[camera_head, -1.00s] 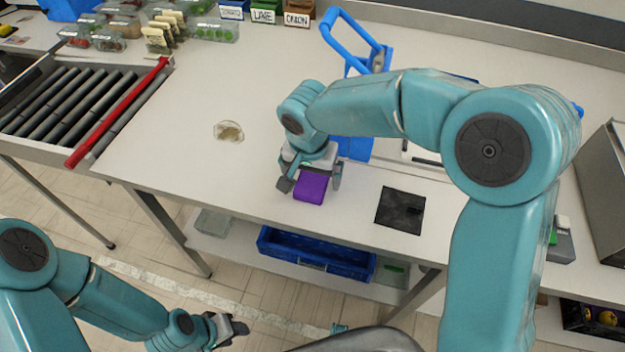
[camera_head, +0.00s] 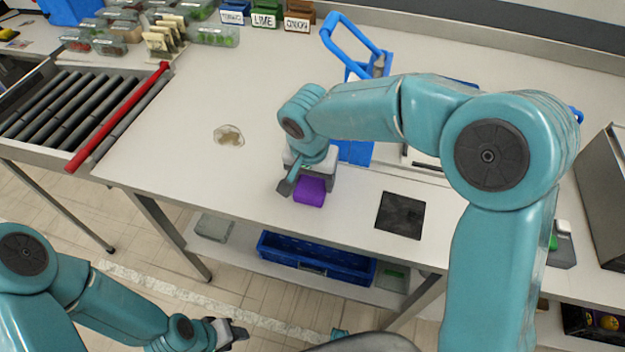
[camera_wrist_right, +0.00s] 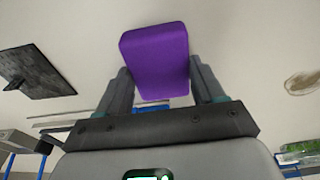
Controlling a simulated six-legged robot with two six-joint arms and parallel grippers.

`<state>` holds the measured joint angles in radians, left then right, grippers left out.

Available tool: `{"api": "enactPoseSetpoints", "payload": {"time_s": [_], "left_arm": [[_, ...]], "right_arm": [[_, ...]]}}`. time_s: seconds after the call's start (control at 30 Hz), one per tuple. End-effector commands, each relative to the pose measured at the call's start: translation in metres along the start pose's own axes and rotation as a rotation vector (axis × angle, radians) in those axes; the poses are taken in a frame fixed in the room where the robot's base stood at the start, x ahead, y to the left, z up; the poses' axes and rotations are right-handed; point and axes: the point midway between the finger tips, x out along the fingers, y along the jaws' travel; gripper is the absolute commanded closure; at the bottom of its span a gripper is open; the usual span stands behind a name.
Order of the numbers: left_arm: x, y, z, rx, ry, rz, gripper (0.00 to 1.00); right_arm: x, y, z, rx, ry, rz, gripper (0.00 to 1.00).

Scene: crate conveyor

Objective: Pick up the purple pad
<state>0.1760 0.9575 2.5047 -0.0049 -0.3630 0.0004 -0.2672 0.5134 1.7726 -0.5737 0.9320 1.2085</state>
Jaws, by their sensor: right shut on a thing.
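The purple pad (camera_head: 310,190) is at the front part of the white table, below my right gripper (camera_head: 308,183). In the right wrist view the purple pad (camera_wrist_right: 156,62) sits between the two dark fingers of my right gripper (camera_wrist_right: 158,85), which are shut on it. Whether the pad touches the table or hangs just above it, I cannot tell. My left gripper (camera_head: 232,334) is low at the bottom left, in front of the table and away from the pad. Its fingers are too small to read.
A black square plate (camera_head: 400,214) lies right of the pad. A blue caddy (camera_head: 357,150) stands behind my right arm. A stained clear patch (camera_head: 228,135) lies to the left. A roller conveyor (camera_head: 75,110) with a red bar is at far left. A blue crate (camera_head: 315,262) sits underneath.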

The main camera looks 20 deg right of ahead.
Motion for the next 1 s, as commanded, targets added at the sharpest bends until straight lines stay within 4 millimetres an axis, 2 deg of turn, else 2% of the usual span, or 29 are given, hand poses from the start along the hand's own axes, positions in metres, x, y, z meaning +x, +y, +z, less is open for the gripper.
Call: {"api": "enactPoseSetpoints", "payload": {"time_s": [0.17,0.4,0.6,0.8,1.0], "left_arm": [[-0.001,0.000,0.000,0.000,0.000,0.000,0.57],[-0.005,0.002,0.000,0.000,0.000,0.000,0.57],[-0.011,0.004,0.000,0.000,0.000,0.000,0.57],[-0.014,0.005,0.000,0.000,0.000,0.000,0.57],[-0.015,0.005,0.000,0.000,0.000,0.000,0.57]], "right_arm": [[-0.032,-0.001,-0.005,0.001,0.005,-0.006,0.60],[-0.105,-0.001,-0.016,0.002,0.004,-0.007,0.60],[-0.158,-0.001,-0.024,0.000,0.002,-0.004,0.60],[-0.185,-0.001,-0.028,0.000,0.001,-0.001,0.60],[-0.191,0.000,-0.029,-0.001,0.000,0.000,0.60]]}}
